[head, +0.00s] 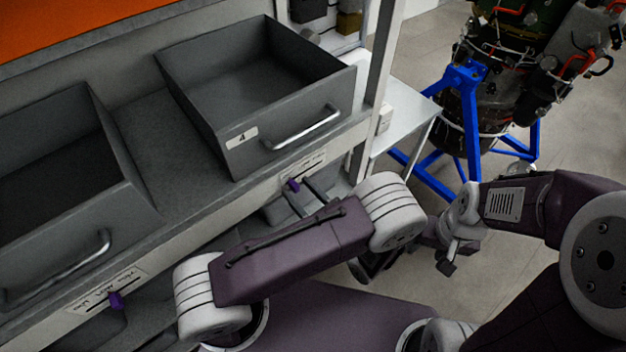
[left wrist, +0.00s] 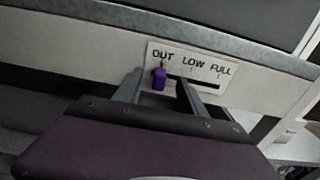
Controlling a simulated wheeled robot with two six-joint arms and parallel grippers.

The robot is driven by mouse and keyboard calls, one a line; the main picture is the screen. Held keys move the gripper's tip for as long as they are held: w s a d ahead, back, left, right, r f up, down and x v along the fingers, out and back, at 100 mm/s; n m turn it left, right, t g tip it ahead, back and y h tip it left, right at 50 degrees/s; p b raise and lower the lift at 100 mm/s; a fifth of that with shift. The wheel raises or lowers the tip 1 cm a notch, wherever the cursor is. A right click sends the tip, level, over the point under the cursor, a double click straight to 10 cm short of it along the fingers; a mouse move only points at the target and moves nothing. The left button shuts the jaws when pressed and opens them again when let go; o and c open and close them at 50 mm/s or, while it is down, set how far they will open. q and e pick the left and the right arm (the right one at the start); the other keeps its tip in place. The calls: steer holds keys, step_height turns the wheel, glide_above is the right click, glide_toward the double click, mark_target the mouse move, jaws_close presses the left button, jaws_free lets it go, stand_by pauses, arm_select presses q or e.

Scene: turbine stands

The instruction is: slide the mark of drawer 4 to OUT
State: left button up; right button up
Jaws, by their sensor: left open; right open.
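Drawer 4 (head: 242,137) is a grey drawer with a metal handle, standing pulled out with its inside empty. Below it, a white scale plate (head: 312,164) carries a purple mark (head: 294,185). In the left wrist view the plate (left wrist: 206,63) reads OUT, LOW, FULL, and the purple mark (left wrist: 159,78) stands under OUT, at the slot's left end. My left gripper (head: 302,188) is open, with its fingers (left wrist: 158,84) on either side of the mark; I cannot tell whether either touches it. My right gripper (head: 445,255) is open and empty, away to the right above the floor.
Another open grey drawer (head: 60,235) stands at the left, with its own purple mark (head: 116,300) below it. A shelf post (head: 380,75) rises right of drawer 4. A turbine on a blue stand (head: 462,80) stands behind at the right. Floor between is clear.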

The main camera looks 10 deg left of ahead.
arm_select(q)
steer(key=v, duration=0.6)
steer(key=shift+d, duration=0.15)
steer(key=shift+s, duration=0.1)
